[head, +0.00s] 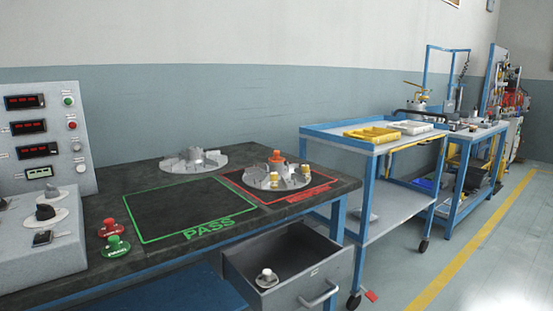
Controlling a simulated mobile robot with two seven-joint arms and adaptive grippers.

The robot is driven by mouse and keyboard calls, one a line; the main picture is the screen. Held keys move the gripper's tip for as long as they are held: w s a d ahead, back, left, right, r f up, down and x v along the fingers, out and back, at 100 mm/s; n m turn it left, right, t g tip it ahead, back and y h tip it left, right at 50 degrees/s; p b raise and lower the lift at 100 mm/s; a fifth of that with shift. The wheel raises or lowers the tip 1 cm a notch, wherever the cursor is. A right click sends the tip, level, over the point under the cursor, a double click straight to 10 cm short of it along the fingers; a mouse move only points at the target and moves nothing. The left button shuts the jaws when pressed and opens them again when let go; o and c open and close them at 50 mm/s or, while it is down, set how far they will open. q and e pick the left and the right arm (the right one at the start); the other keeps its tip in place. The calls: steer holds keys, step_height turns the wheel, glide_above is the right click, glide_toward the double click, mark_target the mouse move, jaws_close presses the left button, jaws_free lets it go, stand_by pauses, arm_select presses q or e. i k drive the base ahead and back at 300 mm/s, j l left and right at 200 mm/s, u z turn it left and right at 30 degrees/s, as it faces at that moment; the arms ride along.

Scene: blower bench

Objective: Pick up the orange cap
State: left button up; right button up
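The orange cap (277,157) sits on top of a grey finned part (262,179) with brass-coloured fittings. That part stands inside the red-outlined area (320,186) at the right end of the dark bench. The cap looks upright, and its lower edge is partly hidden by the part around it. Neither of my grippers shows in the head view.
The green-outlined PASS area (180,207) is bare. A second grey part (195,161) stands behind it. Red (109,228) and green (116,247) knobs are at left, beside a control panel (46,140). An open drawer (293,272) juts from the bench front. Blue carts (325,134) stand right.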

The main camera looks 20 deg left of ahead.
mark_target(275, 158)
steer(key=i+l+u, duration=0.1)
steer(key=i+l, duration=0.15)
steer(key=i+l+u, duration=0.15)
steer(key=l, duration=0.25)
steer(key=i+l+u, duration=0.1)
steer(key=i+l, duration=0.25)
steer(key=i+l+u, duration=0.15)
steer(key=l, duration=0.3)
steer(key=i+l+u, duration=0.1)
steer(key=i+l, duration=0.15)
steer(key=l, duration=0.15)
